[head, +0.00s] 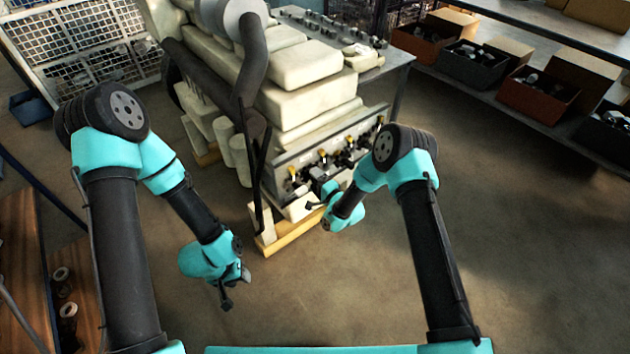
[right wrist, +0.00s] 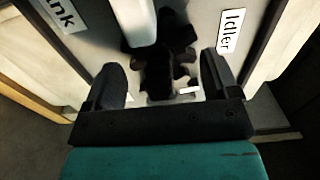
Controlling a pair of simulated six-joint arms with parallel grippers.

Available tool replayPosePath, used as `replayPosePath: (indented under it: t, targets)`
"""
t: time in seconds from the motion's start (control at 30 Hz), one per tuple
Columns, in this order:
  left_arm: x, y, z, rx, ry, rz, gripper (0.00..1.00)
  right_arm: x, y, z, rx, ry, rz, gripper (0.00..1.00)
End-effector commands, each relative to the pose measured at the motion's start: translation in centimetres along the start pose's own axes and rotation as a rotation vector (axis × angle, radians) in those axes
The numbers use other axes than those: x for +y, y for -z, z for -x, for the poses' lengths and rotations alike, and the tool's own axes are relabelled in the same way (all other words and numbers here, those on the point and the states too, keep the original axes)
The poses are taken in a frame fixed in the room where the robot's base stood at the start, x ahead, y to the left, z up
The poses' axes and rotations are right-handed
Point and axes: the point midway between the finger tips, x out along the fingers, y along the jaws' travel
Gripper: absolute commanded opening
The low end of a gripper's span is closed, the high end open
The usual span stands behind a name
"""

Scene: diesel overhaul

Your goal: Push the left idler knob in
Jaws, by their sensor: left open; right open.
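The engine's control panel (head: 335,150) carries a row of dark fittings with yellow tops; the individual knobs are too small to tell apart in the head view. My right gripper (head: 318,199) is open close to the panel's lower left part. In the right wrist view its two fingers (right wrist: 162,80) stand apart on either side of a dark knob-like fitting (right wrist: 158,76), beside a label reading "Idler" (right wrist: 230,32). I cannot tell whether this is the left idler knob or whether a finger touches it. My left gripper (head: 230,294) is open and empty, low over the floor.
A second label ending in "nk" (right wrist: 62,14) shows on the panel. The pale engine (head: 290,75) rests on wooden blocks (head: 285,235). A shelf with several open parts boxes (head: 540,97) stands at the back right. The floor at right is clear.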

Motion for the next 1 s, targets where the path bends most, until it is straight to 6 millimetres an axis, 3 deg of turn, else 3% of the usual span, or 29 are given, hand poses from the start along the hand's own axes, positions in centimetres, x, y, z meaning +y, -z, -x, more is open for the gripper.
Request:
replayPosePath:
  t: [0.47, 1.0]
  targets:
    - [0.0, 0.0, 0.0, 0.0, 0.0, 0.0, 0.43, 0.0, 0.1, 0.6, 0.0, 0.0, 0.0, 0.81]
    - [0.0, 0.0, 0.0, 0.0, 0.0, 0.0, 0.43, 0.0, 0.0, 6.6, 0.001, -0.001, -0.001, 0.81]
